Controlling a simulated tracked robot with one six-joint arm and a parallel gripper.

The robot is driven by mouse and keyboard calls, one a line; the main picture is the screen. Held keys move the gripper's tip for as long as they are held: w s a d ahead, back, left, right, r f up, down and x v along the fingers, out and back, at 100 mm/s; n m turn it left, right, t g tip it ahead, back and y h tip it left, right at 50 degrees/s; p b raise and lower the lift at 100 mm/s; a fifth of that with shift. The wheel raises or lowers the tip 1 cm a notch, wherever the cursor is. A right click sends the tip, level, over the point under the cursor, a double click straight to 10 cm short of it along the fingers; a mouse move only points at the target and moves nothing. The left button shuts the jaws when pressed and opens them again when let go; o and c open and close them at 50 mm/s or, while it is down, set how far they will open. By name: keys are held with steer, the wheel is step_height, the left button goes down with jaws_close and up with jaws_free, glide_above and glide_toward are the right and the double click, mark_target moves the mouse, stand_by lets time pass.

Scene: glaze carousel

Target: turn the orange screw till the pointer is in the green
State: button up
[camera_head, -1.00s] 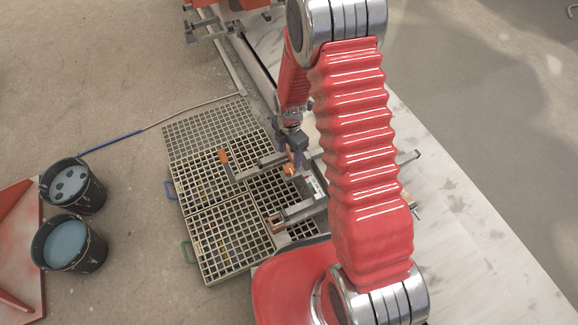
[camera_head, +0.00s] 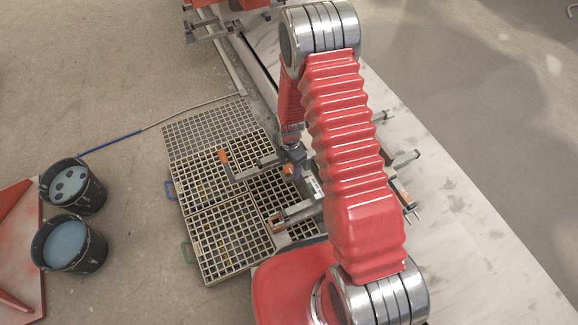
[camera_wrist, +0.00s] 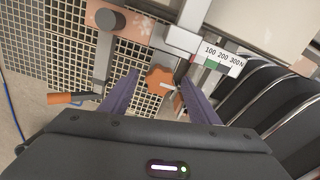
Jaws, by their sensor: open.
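The orange screw (camera_wrist: 160,79) has a lobed head and shows between my fingers in the wrist view. It also shows in the head view (camera_head: 289,169), just below my gripper (camera_head: 292,156). My gripper (camera_wrist: 159,84) is open, with one purple finger on each side of the screw head and a gap at both sides. A white scale plate (camera_wrist: 224,55) marked 100, 200, 300 N is up and right of the screw. A green patch (camera_wrist: 211,63) and a red patch lie along its lower edge. I cannot make out the pointer's position clearly.
A grey clamp bar with an orange handle (camera_wrist: 62,98) lies to the left in the wrist view. Grid grates (camera_head: 205,125) cover the floor below. Two dark buckets (camera_head: 72,240) stand at the left.

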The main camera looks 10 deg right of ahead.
steer(key=shift+c, duration=0.5)
steer(key=c, duration=0.9)
steer(key=shift+c, duration=0.2)
steer(key=shift+m, duration=0.4)
steer(key=m, duration=0.2)
steer(key=shift+m, duration=0.4)
steer(key=m, duration=0.4)
steer(key=shift+m, duration=0.3)
steer(key=m, duration=0.4)
steer(key=shift+m, duration=2.2)
